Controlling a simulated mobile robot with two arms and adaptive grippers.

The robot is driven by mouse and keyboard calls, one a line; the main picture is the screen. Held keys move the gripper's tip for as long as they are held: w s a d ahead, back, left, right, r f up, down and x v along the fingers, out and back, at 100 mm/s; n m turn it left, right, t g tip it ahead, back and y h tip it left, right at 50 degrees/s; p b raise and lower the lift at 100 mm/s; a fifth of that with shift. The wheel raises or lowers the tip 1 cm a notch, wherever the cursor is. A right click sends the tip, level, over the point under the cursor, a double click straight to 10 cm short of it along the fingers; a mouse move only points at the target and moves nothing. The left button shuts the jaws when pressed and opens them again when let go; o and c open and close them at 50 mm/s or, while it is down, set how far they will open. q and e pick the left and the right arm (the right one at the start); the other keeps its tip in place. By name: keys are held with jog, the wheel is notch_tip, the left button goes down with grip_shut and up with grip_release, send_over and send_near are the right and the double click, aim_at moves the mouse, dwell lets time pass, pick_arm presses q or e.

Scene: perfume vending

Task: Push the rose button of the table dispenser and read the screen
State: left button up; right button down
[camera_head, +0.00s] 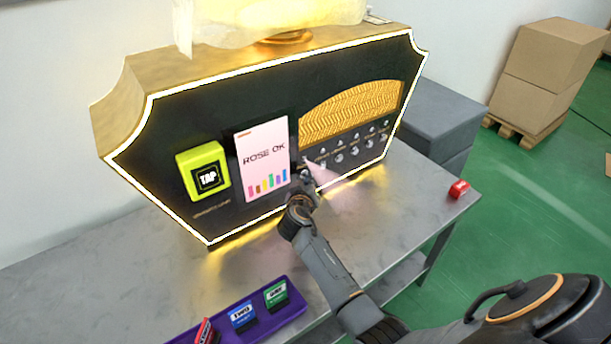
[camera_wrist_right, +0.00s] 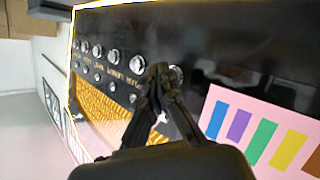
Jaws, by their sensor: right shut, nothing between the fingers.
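The table dispenser (camera_head: 270,90) is a black-fronted, gold-sided machine with a lit edge. Its pink screen (camera_head: 262,157) reads "ROSE OK" above several coloured bars, which also show in the wrist view (camera_wrist_right: 263,142). A row of round silver buttons (camera_head: 355,146) runs right of the screen. My right gripper (camera_head: 305,174) is shut and empty, with its tips at the button nearest the screen (camera_wrist_right: 177,74), which they partly hide. I cannot read that button's label. A pink mist spreads right and down from beside the gripper. My left gripper is out of view.
A yellow-green TAP pad (camera_head: 203,170) is left of the screen. A purple tray (camera_head: 262,323) with red, blue and green blocks lies at the table's front. Cardboard boxes (camera_head: 545,75) stand beyond.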

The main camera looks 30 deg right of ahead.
jog(key=shift+s, duration=0.75)
jog(key=s+p, duration=0.2)
jog(key=s, duration=0.3)
jog(key=shift+d, duration=0.2)
dwell(0.6)
